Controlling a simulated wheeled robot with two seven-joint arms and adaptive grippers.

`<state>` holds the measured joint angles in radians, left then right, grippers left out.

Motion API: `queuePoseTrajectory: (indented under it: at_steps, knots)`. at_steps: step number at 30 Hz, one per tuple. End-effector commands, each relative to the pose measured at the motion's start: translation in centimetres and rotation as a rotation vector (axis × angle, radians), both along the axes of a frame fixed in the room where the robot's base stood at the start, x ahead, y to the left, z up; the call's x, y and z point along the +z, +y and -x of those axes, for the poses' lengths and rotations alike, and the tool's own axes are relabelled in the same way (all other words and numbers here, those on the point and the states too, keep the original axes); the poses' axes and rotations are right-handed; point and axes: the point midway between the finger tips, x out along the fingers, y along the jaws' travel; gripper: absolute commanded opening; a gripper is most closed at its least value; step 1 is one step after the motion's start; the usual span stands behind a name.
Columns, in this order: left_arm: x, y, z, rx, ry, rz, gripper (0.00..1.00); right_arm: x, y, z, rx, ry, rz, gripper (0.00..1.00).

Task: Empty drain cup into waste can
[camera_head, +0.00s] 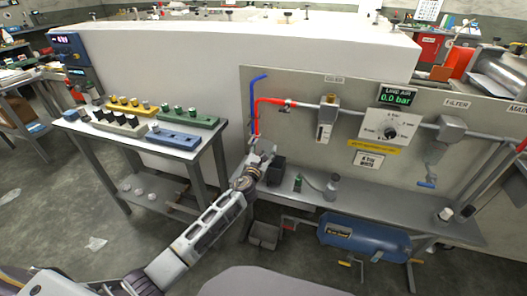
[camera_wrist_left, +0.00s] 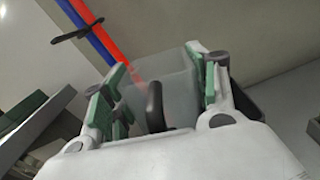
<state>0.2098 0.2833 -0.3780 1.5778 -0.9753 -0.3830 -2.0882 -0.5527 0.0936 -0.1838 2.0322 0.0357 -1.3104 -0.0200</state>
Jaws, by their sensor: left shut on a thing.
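In the left wrist view a translucent cup (camera_wrist_left: 172,78) with a dark upright handle (camera_wrist_left: 155,106) sits between the green-padded fingers of my left gripper (camera_wrist_left: 160,95). The gripper is shut on it. In the head view my left gripper (camera_head: 261,156) is at the left end of the wall bench, below the red and blue hoses; the cup is too small to make out there. A black box (camera_head: 276,174) stands on the bench just right of the gripper. A grey bin (camera_head: 264,236) is on the floor below. I cannot tell which is the waste can. My right gripper is not in view.
A panel with a red hose (camera_head: 272,101), a blue hose (camera_head: 251,98), a gauge display (camera_head: 397,97) and a filter (camera_head: 447,130) rises behind the bench. A blue tank (camera_head: 362,239) sits below. A side table (camera_head: 150,138) with fitting racks stands left.

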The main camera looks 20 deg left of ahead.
Motion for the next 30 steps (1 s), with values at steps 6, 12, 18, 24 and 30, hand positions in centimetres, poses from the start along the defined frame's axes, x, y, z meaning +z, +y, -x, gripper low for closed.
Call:
queuePoseTrajectory:
  at_steps: [6, 12, 18, 24, 30]
  knots:
    - [-0.3, -0.2, 0.0, -0.001, -0.001, 0.153, 0.30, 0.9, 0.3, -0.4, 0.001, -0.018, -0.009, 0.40]
    - [-0.3, -0.2, 0.0, -0.001, -0.003, 0.229, 0.30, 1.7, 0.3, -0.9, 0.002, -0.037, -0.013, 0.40]
    - [-0.3, -0.3, 0.0, -0.001, -0.003, 0.245, 0.30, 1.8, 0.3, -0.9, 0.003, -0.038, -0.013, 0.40]
    - [-0.3, -0.3, 0.0, -0.001, -0.003, 0.244, 0.30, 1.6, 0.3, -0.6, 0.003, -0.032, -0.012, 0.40]
    - [0.4, -0.1, 0.0, 0.004, -0.008, 0.244, 0.30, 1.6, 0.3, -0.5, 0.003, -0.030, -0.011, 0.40]
